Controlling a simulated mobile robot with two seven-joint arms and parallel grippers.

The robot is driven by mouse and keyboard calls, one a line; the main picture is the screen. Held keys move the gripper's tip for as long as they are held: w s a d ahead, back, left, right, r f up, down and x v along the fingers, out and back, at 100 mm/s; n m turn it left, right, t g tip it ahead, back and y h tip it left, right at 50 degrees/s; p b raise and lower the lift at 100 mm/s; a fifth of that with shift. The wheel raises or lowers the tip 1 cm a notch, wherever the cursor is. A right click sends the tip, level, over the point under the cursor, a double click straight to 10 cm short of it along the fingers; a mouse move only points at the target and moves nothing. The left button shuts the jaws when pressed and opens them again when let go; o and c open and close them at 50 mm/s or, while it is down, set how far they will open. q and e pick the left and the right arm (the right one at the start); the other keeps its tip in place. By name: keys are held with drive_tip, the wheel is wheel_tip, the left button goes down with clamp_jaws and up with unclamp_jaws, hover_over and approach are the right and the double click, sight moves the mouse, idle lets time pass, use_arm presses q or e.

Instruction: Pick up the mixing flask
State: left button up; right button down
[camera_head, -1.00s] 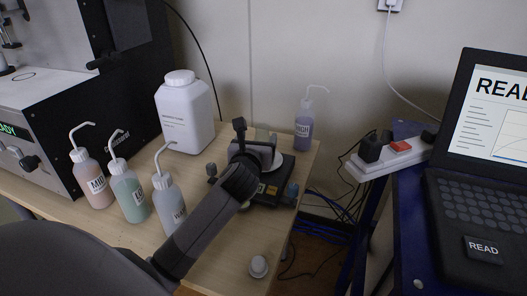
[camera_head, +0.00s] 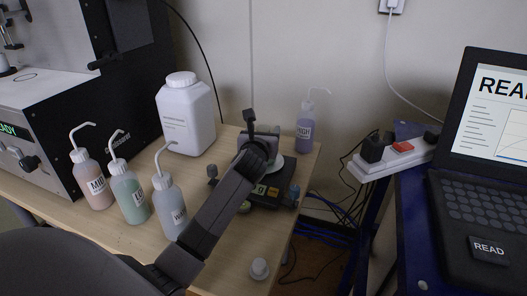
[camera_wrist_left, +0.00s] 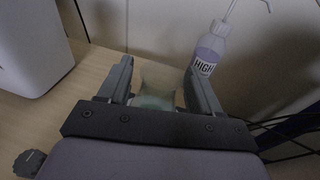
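In the left wrist view a translucent, pale greenish vessel, apparently the mixing flask (camera_wrist_left: 158,88), stands between the two fingers of my left gripper (camera_wrist_left: 160,85). The fingers are apart, one on each side of it, and I see no clear grip on it. In the head view my left gripper (camera_head: 262,130) is over the black stirrer-like device (camera_head: 268,194) at the table's right end. My gripper and wrist hide most of the flask there. My right gripper is not in view.
A purple HIGH wash bottle (camera_head: 305,130) stands just behind the device, close to the gripper. A large white jug (camera_head: 186,115) and several wash bottles (camera_head: 131,196) stand to the left.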

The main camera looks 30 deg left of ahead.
use_arm(q)
drive_tip(key=c, duration=0.7)
drive_tip(key=shift+o, duration=0.2)
drive_tip(key=shift+r, duration=0.2)
